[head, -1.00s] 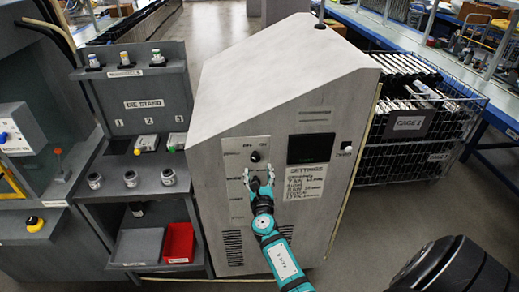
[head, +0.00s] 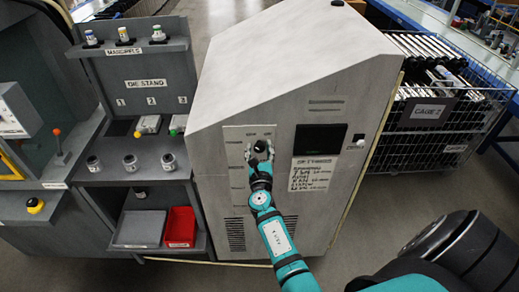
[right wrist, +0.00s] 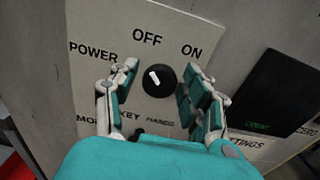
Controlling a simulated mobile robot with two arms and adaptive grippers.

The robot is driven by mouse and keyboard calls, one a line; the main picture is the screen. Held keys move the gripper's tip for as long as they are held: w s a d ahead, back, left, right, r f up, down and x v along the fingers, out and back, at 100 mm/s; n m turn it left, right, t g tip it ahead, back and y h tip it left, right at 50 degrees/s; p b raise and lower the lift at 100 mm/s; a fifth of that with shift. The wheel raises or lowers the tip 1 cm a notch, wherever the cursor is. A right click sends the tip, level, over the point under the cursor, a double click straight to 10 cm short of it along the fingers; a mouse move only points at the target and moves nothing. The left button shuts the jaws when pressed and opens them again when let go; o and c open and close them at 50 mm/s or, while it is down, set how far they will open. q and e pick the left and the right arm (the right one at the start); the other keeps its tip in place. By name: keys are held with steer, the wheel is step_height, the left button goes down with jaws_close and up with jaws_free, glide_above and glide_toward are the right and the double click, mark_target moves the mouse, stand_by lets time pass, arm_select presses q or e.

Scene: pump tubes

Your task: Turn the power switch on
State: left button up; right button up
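The power switch (right wrist: 158,79) is a round black knob with a white pointer mark on the light panel of the grey cabinet. In the right wrist view the mark points up and left, toward the word OFF rather than ON. The knob also shows in the head view (head: 260,147), partly covered by my right gripper (head: 260,155). In the right wrist view my right gripper (right wrist: 160,85) is open, with one finger on each side of the knob. Gaps show on both sides, wider at the left. My left gripper is not in view.
A dark screen (head: 320,138) and a settings sheet (head: 312,173) are right of the panel. A small white knob (head: 359,140) is farther right. The die stand (head: 165,103) with a red bin (head: 181,225) stands left, and a wire cage (head: 430,140) right.

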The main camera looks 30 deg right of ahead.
steer(key=c, duration=0.8)
steer(key=shift+f, duration=0.1)
steer(key=shift+c, duration=0.2)
steer(key=shift+d, duration=0.1)
steer(key=shift+m+b, duration=0.4)
steer(key=shift+m, duration=0.3)
steer(key=m+b, duration=0.2)
steer(key=m, duration=0.2)
steer(key=shift+f, duration=0.15)
steer(key=m+b, duration=0.3)
steer(key=m, duration=0.1)
steer(key=shift+d+m, duration=0.1)
steer(key=shift+m, duration=0.2)
steer(key=m+b, duration=0.2)
steer(key=m, duration=0.2)
steer(key=shift+f+b, duration=0.1)
steer(key=shift+b, duration=0.3)
steer(key=shift+m+b, duration=0.85)
steer(key=shift+m, duration=1.05)
